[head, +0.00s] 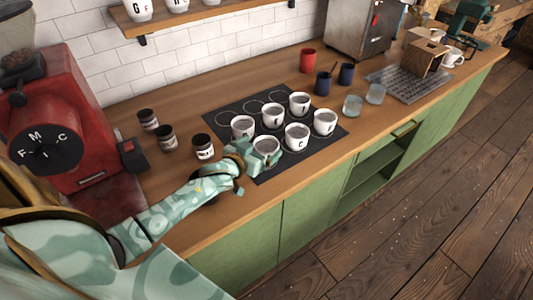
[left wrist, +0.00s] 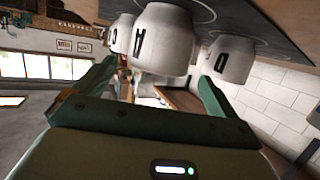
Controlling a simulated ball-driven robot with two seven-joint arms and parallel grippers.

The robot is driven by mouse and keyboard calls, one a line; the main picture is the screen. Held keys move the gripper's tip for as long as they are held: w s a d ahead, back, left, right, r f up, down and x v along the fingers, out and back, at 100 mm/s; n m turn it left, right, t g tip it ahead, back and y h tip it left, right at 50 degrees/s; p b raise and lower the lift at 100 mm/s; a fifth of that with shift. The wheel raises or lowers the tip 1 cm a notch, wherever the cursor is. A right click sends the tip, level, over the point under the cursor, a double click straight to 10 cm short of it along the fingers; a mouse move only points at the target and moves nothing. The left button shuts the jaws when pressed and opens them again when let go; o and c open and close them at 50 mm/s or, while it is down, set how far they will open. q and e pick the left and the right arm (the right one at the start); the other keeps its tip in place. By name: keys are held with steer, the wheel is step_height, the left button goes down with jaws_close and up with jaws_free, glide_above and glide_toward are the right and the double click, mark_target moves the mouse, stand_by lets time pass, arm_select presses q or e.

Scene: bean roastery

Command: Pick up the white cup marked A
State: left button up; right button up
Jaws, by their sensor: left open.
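The white cup marked A (left wrist: 162,42) shows large in the left wrist view, its letter facing me. In the head view the white cup (head: 267,144) at my left gripper matches its place, but its letter is hidden there. My left gripper (head: 258,158) is open, with its fingers (left wrist: 158,76) spread to either side of the cup in the wrist view. I cannot tell whether they touch it. The cup stands on a dark mat (head: 327,144), at the near-left corner of a group of cups.
Close neighbours are the cup marked D (left wrist: 232,60) and the cup marked C (head: 297,138). Several more white cups stand behind. Dark jars (head: 203,147) stand left of the mat. Blue cups (head: 323,84) and glasses (head: 353,106) stand to the right. A red machine (head: 75,120) is at far left.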

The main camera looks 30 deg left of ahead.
mark_target(273, 140)
arm_select(q)
steer(key=b+x, duration=0.1)
steer(key=x, duration=0.3)
steer(key=shift+d+f, duration=0.15)
steer(key=shift+s, duration=0.1)
steer(key=shift+c, duration=0.6)
steer(key=c, duration=1)
steer(key=shift+c, duration=0.4)
